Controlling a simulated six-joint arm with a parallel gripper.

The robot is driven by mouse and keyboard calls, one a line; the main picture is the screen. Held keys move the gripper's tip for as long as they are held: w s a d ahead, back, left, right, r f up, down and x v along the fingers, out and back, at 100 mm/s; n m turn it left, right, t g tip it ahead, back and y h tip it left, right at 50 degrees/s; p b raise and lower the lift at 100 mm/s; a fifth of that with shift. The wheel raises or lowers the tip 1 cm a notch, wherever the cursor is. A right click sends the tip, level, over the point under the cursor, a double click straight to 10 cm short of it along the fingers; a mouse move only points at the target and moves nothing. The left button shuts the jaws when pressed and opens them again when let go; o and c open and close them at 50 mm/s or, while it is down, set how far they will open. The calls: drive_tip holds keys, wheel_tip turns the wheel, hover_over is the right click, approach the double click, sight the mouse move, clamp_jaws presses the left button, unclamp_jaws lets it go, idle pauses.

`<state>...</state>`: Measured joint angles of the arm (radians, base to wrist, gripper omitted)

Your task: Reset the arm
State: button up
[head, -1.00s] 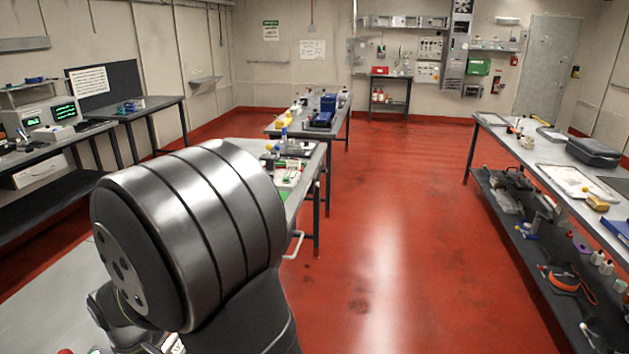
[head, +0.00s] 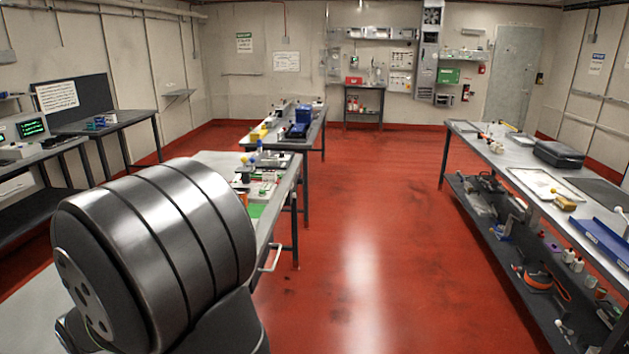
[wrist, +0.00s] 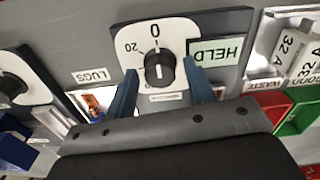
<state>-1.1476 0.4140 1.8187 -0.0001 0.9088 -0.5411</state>
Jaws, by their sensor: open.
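My gripper (wrist: 165,98) shows in the wrist view with its two blue-grey fingers spread apart. It is open and holds nothing that I can see. A black knob (wrist: 160,68) on a white dial plate (wrist: 183,38) marked 0 and 20 lies beyond the fingertips, between them in the picture. I cannot tell whether the fingers touch the dial plate. A sign reading HELD (wrist: 220,50) is right of the knob. In the head view my arm's large metal joint fills the lower left, and the gripper is out of sight.
In the wrist view a second knob (wrist: 12,86) is at the left, a LUGS label (wrist: 90,75) beside it, and red (wrist: 275,105) and green (wrist: 301,112) bins at the right. The head view shows a long right-hand bench (head: 470,140) and open red floor (head: 370,230).

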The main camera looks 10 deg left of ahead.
drive_tip(key=m, duration=0.3)
wheel_tip(320, 180, up, 4)
drive_tip(key=shift+f, duration=0.2)
wheel_tip(320, 180, down, 3)
drive_tip(key=shift+f, duration=0.3)
drive_tip(key=n, duration=0.9)
drive_tip(key=shift+n, duration=0.3)
drive_tip(key=n, duration=0.4)
drive_tip(key=shift+n, duration=0.3)
drive_tip(key=n, duration=0.5)
drive_tip(key=shift+r, duration=1.7)
